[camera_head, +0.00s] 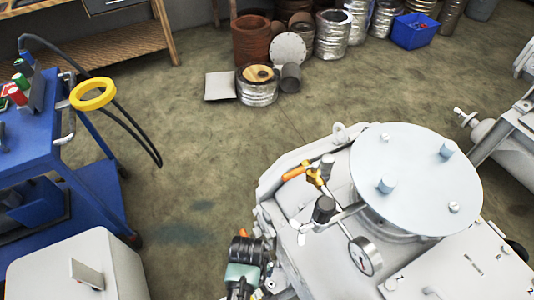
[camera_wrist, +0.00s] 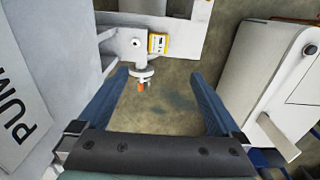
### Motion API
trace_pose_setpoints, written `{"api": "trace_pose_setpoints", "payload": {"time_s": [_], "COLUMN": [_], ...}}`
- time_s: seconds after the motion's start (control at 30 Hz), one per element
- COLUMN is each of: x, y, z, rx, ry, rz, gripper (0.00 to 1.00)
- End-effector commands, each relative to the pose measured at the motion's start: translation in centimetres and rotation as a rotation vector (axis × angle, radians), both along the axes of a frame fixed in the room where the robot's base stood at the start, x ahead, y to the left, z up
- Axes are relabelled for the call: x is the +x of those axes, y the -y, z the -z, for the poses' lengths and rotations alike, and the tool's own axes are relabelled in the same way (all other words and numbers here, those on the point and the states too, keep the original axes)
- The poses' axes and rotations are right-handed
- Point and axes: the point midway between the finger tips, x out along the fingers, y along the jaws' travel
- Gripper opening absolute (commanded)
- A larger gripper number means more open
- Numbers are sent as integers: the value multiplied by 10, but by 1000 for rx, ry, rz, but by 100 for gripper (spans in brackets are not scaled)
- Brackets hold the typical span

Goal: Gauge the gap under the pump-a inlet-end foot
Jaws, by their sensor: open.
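The pump (camera_head: 330,235), a large light-grey machine with a round pale lid, fills the lower right of the head view. In the wrist view a grey panel (camera_wrist: 20,100) lettered "PUM" stands at the left. Beyond my gripper (camera_wrist: 158,76) is a pale bracket (camera_wrist: 115,45) with a dark hole and a small yellow block (camera_wrist: 157,43). Below it is a round metal fitting (camera_wrist: 142,74) with an orange tip. My gripper's two blue fingers are spread, with floor visible between them. I cannot tell which part is the inlet-end foot, and no gap shows clearly.
A white cabinet (camera_wrist: 262,65) stands close on the right in the wrist view. A blue cart (camera_head: 30,150) with a yellow ring (camera_head: 92,94) stands at left in the head view. Drums and a blue crate (camera_head: 415,31) line the back.

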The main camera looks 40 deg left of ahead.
Motion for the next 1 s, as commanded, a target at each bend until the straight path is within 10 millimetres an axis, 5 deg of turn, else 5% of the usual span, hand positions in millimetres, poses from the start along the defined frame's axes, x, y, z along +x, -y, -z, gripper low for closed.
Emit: {"api": "trace_pose_setpoints", "payload": {"time_s": [0.73, 1.0], "x": [1, 2], "y": [0, 0], "z": [84, 98], "rx": [3, 3], "ry": [4, 6], "rz": [4, 4], "gripper": [100, 100]}}
